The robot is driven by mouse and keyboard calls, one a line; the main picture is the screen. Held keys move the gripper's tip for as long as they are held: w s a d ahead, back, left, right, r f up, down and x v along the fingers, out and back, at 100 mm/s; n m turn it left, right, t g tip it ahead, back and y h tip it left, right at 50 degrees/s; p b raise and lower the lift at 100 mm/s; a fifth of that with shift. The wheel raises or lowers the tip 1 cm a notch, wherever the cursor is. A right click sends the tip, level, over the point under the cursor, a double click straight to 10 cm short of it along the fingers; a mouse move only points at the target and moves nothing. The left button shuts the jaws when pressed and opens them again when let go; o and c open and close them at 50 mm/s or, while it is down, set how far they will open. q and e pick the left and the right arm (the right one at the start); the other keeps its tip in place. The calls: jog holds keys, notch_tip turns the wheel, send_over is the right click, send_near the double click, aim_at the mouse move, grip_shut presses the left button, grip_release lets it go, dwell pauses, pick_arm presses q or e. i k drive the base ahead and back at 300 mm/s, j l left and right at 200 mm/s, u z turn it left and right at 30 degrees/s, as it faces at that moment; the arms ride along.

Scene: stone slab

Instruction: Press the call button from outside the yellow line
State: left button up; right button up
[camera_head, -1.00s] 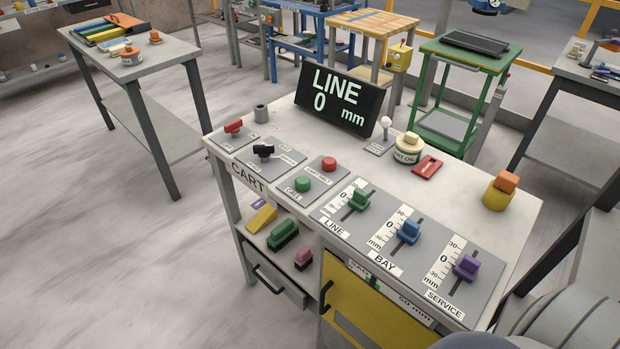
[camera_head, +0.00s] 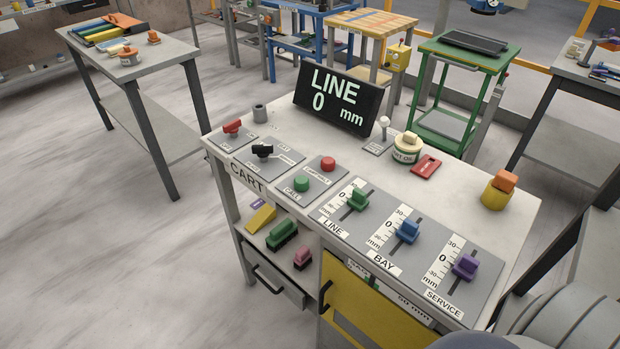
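The call button is a green round button (camera_head: 301,184) above a "CALL" label on a grey plate on the slanted console top. A red round button (camera_head: 328,164) sits just behind it to the right on the same plate. No yellow line on the floor shows in this view. Part of my own grey arm shows at the lower right corner, but neither gripper is in view. Nothing touches the call button.
The console (camera_head: 440,184) carries a display (camera_head: 339,100) reading "LINE 0 mm", green, blue and purple sliders, and red and black switches. A can (camera_head: 407,148) stands behind the sliders. A grey table (camera_head: 150,62) stands at the left, with open floor between.

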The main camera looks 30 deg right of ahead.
aim_at(301, 183)
jog(key=z, duration=0.7)
jog(key=i+j+z, duration=0.15)
jog(key=j+z, duration=0.25)
jog(key=i+j+z, duration=0.15)
jog(key=j+z, duration=0.2)
jog(key=j, duration=0.15)
jog(key=j+z, duration=0.8)
jog(key=j, duration=0.8)
jog(key=k+j, duration=0.15)
jog(key=j, duration=0.45)
jog(key=j+z, duration=0.1)
jog(key=j, duration=0.5)
